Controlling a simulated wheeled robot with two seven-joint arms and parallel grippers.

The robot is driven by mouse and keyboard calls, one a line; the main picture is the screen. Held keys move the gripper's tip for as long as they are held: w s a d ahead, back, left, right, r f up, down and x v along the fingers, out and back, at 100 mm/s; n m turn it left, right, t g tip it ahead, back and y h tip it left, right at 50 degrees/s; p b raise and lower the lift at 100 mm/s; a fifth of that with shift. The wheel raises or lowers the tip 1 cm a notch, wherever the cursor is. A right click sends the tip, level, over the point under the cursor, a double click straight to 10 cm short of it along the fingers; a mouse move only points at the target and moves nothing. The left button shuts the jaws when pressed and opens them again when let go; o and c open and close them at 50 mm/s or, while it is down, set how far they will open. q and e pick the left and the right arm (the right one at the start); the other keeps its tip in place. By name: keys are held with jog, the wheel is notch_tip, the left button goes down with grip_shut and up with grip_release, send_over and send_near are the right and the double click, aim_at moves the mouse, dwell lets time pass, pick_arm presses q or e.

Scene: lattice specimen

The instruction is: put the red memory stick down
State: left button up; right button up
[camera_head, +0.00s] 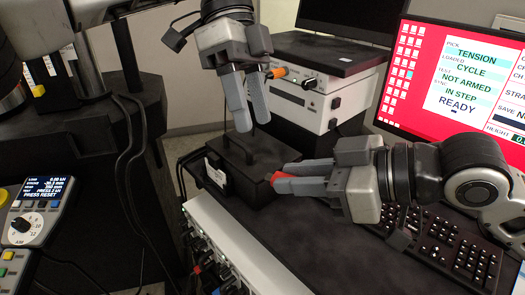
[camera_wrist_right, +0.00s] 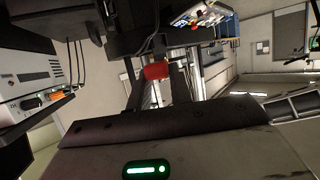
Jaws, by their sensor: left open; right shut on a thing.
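The red memory stick (camera_head: 274,177) shows as a small red piece at the tips of my right gripper (camera_head: 283,177), which is shut on it. In the right wrist view the stick (camera_wrist_right: 157,71) shows as a red block ahead of the wrist. The stick is over or beside the front right part of a low black box (camera_head: 235,160); I cannot tell whether it touches anything. My left gripper (camera_head: 251,124) is open and empty, pointing down above the back of that box, with its fingers a little apart.
A white instrument (camera_head: 310,108) with an orange plug stands behind the box. A red-screened monitor (camera_head: 420,75) and black keyboard (camera_head: 450,245) are at the right. A white strip (camera_head: 235,240) with cables runs along the front edge.

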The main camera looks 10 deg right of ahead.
aim_at(268, 174)
pick_arm(q)
jog(key=x, duration=0.7)
jog(key=shift+s+f, duration=0.15)
jog(key=shift+f, duration=0.15)
jog(key=c, duration=1)
grip_shut()
pick_arm(e)
jog(key=o, duration=1)
